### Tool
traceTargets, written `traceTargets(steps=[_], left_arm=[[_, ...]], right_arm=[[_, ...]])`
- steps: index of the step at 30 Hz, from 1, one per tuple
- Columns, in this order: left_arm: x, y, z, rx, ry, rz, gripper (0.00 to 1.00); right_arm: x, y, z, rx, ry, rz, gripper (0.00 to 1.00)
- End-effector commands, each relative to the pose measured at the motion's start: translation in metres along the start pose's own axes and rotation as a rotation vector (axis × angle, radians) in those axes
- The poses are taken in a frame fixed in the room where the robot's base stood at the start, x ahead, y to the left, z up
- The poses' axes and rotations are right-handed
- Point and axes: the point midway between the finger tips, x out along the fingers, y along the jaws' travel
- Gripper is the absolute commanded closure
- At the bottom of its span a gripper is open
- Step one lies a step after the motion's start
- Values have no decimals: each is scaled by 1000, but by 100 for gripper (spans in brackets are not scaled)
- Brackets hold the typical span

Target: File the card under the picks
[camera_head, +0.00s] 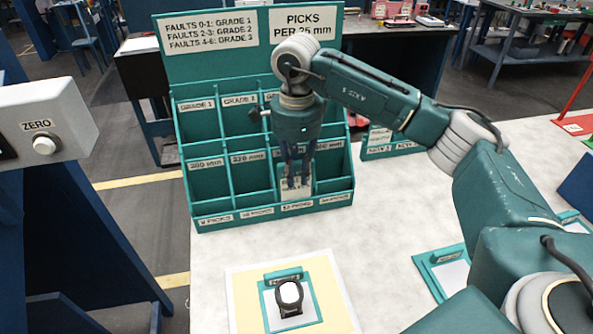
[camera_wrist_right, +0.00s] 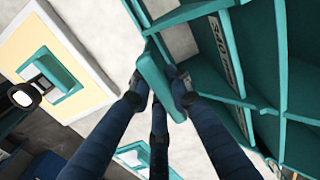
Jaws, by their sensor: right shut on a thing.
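The teal sorting rack (camera_head: 232,215) stands on the table, with grade labels above, mm labels midway and picks labels (camera_head: 297,206) along its bottom front edge. My right gripper (camera_head: 297,181) points down at the rack's lower row, right of centre. It is shut on the card (camera_head: 297,190), whose pale face shows between and below the fingers. In the right wrist view, the fingers (camera_wrist_right: 162,92) close on a teal strip (camera_wrist_right: 157,75), beside the rack's dividers (camera_wrist_right: 235,95). Whether the card touches the compartment floor cannot be told. My left gripper is not in view.
A sign board (camera_head: 210,60) rises behind the rack. A magnifier (camera_head: 289,294) stands on a teal-framed piece on a cream mat (camera_head: 243,315) in front. A box with a ZERO button (camera_head: 44,145) is at the left. Bare tabletop (camera_head: 385,220) lies right of the rack.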

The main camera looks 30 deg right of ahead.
Motion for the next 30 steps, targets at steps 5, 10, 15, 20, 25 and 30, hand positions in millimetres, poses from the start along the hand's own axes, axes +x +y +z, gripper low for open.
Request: traceTargets(steps=[5,10,15,20,25,30], left_arm=[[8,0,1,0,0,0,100],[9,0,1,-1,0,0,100],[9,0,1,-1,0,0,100],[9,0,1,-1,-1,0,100],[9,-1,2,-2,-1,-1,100],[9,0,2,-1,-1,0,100]], right_arm=[[11,0,0,0,0,0,100],[13,0,0,0,0,-1,69],[13,0,0,0,0,-1,60],[13,0,0,0,0,0,60],[4,-1,0,0,0,-3,60],[-26,-1,1,0,-3,-5,60]])
